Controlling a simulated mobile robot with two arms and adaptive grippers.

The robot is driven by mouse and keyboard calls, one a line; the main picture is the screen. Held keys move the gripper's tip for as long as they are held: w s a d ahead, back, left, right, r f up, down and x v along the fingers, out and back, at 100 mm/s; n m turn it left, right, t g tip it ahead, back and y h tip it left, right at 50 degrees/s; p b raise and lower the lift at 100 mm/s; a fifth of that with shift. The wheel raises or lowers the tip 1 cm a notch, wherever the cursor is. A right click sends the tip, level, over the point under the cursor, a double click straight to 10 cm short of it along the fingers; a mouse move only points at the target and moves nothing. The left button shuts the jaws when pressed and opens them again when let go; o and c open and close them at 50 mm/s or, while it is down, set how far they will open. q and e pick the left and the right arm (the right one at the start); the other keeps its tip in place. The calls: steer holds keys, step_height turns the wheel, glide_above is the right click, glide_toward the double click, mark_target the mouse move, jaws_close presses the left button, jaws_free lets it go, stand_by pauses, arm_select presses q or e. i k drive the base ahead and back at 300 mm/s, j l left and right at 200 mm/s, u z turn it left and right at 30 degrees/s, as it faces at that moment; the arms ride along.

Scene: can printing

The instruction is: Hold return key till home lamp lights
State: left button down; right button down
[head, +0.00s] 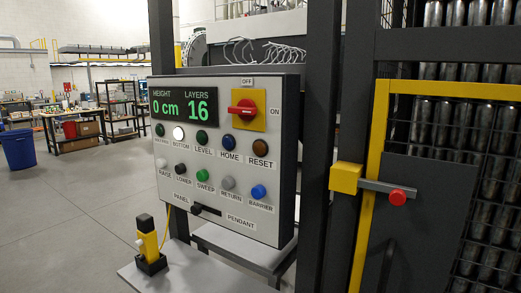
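The control panel (225,220) stands in the middle of the head view, facing left of me. The return key (228,183) is a grey round button in the lower row, above the label RETURN. The home lamp (229,141) is dark blue and looks unlit, above the label HOME. The lamp marked BOTTOM (178,133) is bright white and looks lit. The display (183,107) reads height 0 cm and layers 16. Neither of my grippers is in view, and nothing touches the return key.
The green sweep button (202,175) and blue barrier button (258,191) flank the return key. A red rotary switch (243,108) sits above and a black selector (205,209) below. A yellow-black pendant (149,243) stands on a grey shelf (190,275). A yellow-framed gate (368,190) is at right.

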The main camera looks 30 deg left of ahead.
mark_target(229, 183)
steer(key=u, duration=1.3)
